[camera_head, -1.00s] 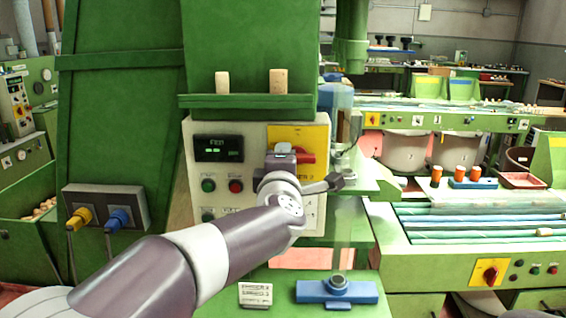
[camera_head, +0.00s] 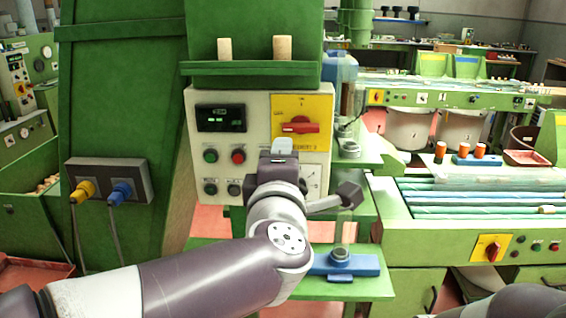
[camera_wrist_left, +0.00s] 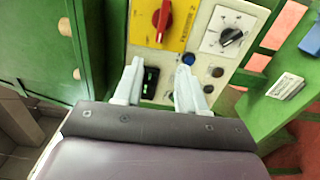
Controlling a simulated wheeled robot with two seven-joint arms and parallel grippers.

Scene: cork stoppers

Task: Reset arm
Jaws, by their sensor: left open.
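My left arm comes in from the lower left of the head view, with its gripper (camera_head: 282,150) in front of the white control panel (camera_head: 258,110). In the left wrist view the two pale fingers (camera_wrist_left: 158,88) are apart, with nothing between them. The panel's red rotary switch (camera_head: 299,125) on its yellow plate is just above and right of the gripper in the head view. It also shows in the left wrist view (camera_wrist_left: 162,17). The forearm and gripper hide the lower middle of the panel. My right gripper is out of view.
Two corks (camera_head: 283,47) stand on the green ledge (camera_head: 250,68) above the panel. A blue fixture (camera_head: 358,264) sits on the lower green shelf. A socket box with yellow and blue plugs (camera_head: 108,181) is at left. Orange pieces on a blue holder (camera_head: 476,160) are at right.

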